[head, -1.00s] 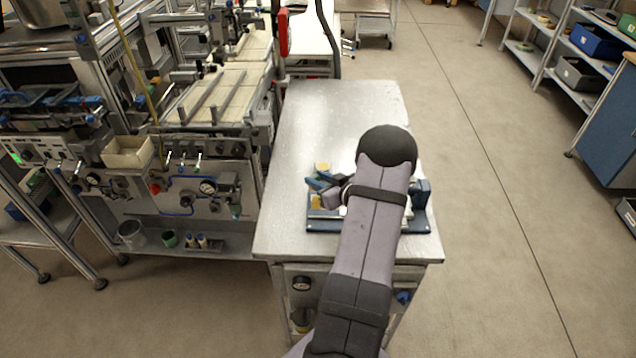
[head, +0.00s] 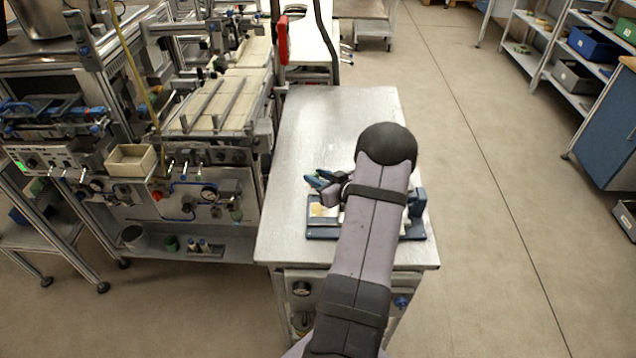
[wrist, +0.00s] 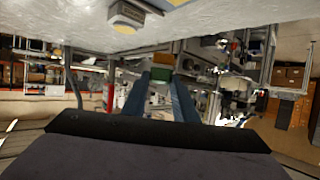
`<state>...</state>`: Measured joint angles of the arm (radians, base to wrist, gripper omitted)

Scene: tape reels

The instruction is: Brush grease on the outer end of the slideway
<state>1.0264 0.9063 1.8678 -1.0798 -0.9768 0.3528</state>
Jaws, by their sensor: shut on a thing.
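My gripper (head: 322,181) is at the left of my arm, above the blue-based fixture on the bench. In the wrist view its two blue fingers (wrist: 160,90) are closed on a small green and tan piece (wrist: 161,73), which seems to be the brush. Its bristles cannot be made out. The fixture (head: 413,229) sits near the bench's front edge, with a pale plate bearing a yellowish patch (head: 319,210) at its left. My arm hides the fixture's middle, and I cannot make out the slideway.
The metal bench top (head: 330,120) is clear behind the fixture. A machine with gauges and a beige bin (head: 131,158) stands at the left. A red part (head: 282,40) hangs by the bench's far left corner. Shelves with blue bins (head: 590,44) stand at the far right.

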